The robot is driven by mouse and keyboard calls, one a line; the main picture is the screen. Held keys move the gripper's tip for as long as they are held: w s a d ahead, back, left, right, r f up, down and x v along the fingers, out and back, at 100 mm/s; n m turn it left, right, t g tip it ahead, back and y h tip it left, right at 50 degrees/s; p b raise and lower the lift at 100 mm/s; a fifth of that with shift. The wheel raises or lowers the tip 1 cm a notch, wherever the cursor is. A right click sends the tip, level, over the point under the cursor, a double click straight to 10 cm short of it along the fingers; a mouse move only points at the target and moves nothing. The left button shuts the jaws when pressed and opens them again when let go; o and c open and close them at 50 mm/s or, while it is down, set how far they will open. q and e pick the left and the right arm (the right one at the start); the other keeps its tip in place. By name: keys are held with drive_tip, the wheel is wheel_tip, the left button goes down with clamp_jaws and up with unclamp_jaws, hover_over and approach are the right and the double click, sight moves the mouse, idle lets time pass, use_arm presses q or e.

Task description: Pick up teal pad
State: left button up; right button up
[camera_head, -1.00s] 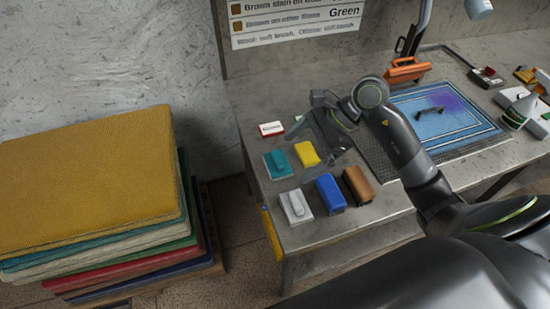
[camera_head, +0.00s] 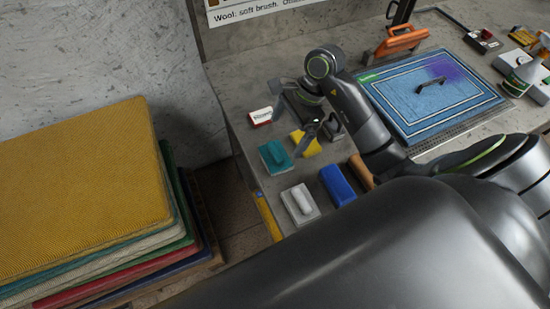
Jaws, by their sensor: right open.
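The teal pad (camera_head: 273,158) lies on the grey table near its left edge, with a raised grip on top. My right gripper (camera_head: 316,143) is open and points down over the yellow pad, just right of the teal pad. One finger comes close to the teal pad's right side; whether they touch I cannot tell. Nothing is between the fingers that I can make out. The yellow pad (camera_head: 307,145) is partly hidden by the gripper. My left gripper is not in view.
A white pad (camera_head: 300,204), a blue block (camera_head: 337,186) and a partly hidden brown block (camera_head: 361,172) lie nearer. A red-and-white box (camera_head: 261,117) lies behind. A blue rug (camera_head: 425,95) with a purple stain is right. Stacked rugs (camera_head: 85,190) stand left.

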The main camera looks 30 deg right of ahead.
sight(276, 150)
drive_tip(key=b+x, duration=0.1)
drive_tip(key=x, duration=0.2)
drive_tip(key=shift+w+f, duration=0.2)
drive_tip(key=shift+f, duration=0.05)
drive_tip(key=shift+a+f, duration=0.15)
drive_tip(key=shift+f, duration=0.15)
drive_tip(key=shift+a+f, duration=0.15)
drive_tip(key=shift+f, duration=0.05)
drive_tip(key=p+x, duration=0.1)
drive_tip(key=x, duration=0.2)
drive_tip(key=shift+f, duration=0.3)
drive_tip(key=shift+a+f, duration=0.2)
drive_tip(key=shift+f, duration=0.3)
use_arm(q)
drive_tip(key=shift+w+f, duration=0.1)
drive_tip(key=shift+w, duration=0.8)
use_arm(e)
drive_tip(key=c, duration=0.7)
